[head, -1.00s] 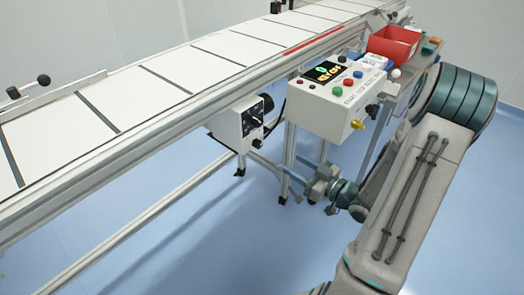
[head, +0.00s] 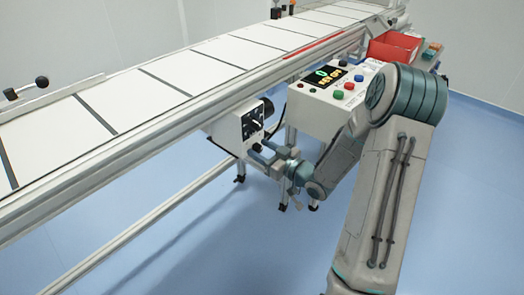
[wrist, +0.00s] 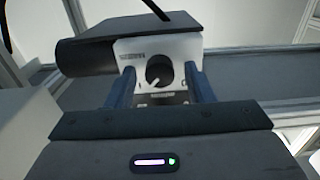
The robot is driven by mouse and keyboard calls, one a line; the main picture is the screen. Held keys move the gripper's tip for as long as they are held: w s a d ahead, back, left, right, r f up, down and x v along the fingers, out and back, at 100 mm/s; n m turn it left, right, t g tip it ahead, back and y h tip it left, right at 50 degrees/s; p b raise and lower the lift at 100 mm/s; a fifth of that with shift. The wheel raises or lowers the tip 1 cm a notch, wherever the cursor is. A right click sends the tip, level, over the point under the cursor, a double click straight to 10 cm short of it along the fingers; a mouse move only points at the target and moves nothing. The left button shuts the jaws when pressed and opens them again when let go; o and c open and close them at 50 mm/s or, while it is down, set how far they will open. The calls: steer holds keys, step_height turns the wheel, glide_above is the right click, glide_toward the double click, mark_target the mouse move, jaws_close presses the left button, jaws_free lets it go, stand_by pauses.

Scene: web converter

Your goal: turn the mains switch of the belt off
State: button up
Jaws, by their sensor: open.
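A pale switch box (head: 232,127) hangs under the near side of the belt (head: 130,100). In the wrist view a white face (wrist: 185,50) with a round black knob (wrist: 159,70) lies ahead; a white pointer on the knob points to the lower left. The labels are too small to read. My gripper (head: 260,156) is open at the lower front of the box. In the wrist view my gripper's fingers (wrist: 162,90) stand left and right of the knob, and contact cannot be seen.
A control box (head: 320,112) with a lit display and coloured buttons stands right of the switch box, partly hidden by my arm. A red bin (head: 392,46) is behind it. Frame legs (head: 288,165) stand close by. The blue floor (head: 150,240) in front is clear.

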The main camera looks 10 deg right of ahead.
steer(key=c, duration=1)
